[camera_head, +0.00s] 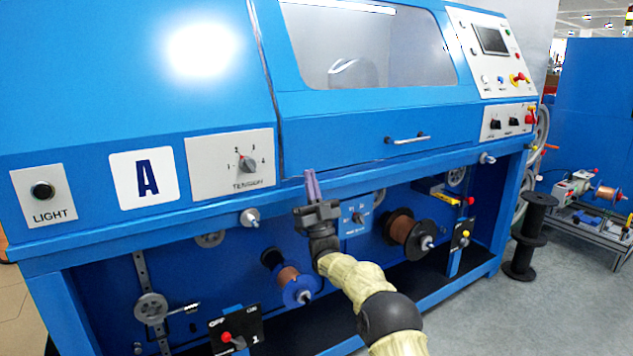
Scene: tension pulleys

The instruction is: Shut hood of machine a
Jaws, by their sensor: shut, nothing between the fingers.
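Machine A is the big blue cabinet with an "A" label (144,178) on its front. Its hood (340,131) is the blue panel with a clear window (375,50) and a small metal handle (409,139) near its lower right. The hood lies down against the machine front, and no open gap shows along its lower edge. My gripper (312,178) is shut and empty, pointing up in front of the hood's lower left edge, left of the handle. I cannot tell whether it touches the hood.
A tension dial (246,164) and a light button (42,190) sit to the left. Copper spools (404,231) and a switch box (236,341) are under the ledge. A control panel (491,42) is upper right. A black spool (528,235) stands on the floor at right.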

